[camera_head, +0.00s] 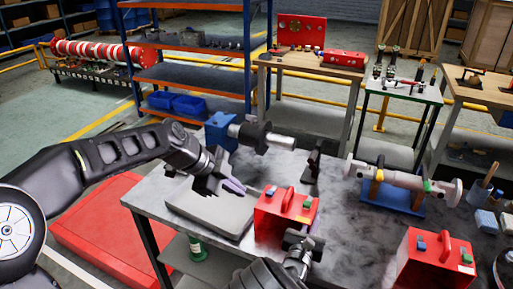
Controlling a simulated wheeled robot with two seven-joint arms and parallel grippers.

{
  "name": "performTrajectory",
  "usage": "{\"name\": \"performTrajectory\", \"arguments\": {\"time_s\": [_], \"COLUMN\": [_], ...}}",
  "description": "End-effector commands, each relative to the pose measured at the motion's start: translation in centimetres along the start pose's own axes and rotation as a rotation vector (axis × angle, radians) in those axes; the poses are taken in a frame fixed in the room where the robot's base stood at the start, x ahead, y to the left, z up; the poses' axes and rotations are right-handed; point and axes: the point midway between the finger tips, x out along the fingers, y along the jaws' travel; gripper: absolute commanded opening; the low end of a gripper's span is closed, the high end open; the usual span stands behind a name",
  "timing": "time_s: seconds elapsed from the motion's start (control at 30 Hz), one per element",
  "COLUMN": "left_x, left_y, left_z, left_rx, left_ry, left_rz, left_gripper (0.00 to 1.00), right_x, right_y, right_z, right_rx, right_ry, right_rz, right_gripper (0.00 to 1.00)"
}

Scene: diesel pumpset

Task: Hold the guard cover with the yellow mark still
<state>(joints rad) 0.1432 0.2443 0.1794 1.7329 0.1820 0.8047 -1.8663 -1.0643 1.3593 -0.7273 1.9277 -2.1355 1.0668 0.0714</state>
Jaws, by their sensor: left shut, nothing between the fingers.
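Two red guard covers with handles stand on the grey workbench (345,235). My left gripper (224,188) is shut and empty above a grey pad, left of this nearer cover. My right gripper (302,240) is at the front lower right of the same cover, overlapping it in view; its fingers are unclear and contact cannot be told.
The grey pad (190,208) lies at the bench's left. A blue vise-like block (218,131) with a metal shaft stands at the back. A pump shaft (400,179) rests on a blue stand at the right. Bare bench lies between the two covers.

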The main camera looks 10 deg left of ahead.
Motion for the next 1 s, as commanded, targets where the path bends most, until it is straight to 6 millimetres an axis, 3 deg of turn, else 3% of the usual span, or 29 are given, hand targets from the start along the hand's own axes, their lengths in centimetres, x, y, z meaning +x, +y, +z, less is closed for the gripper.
{"name": "performTrajectory", "arguments": {"time_s": [0.23,0.63,0.77,1.0], "left_x": [0.0,0.0,0.0,0.0], "left_y": [0.0,0.0,0.0,0.0], "left_z": [0.0,0.0,0.0,0.0], "left_rx": [0.0,0.0,0.0,0.0], "left_ry": [0.0,0.0,0.0,0.0], "left_rz": [0.0,0.0,0.0,0.0], "left_gripper": [0.0,0.0,0.0,0.0], "right_x": [0.0,-0.8,-2.4,-7.3], "right_y": [0.0,0.0,0.1,0.1], "right_z": [0.0,0.0,0.0,0.0], "right_rx": [0.0,0.0,0.0,0.0], "right_ry": [0.0,0.0,0.001,0.001], "right_rz": [0.0,0.0,0.001,0.003], "right_gripper": [0.29,0.29,0.29,0.29]}}
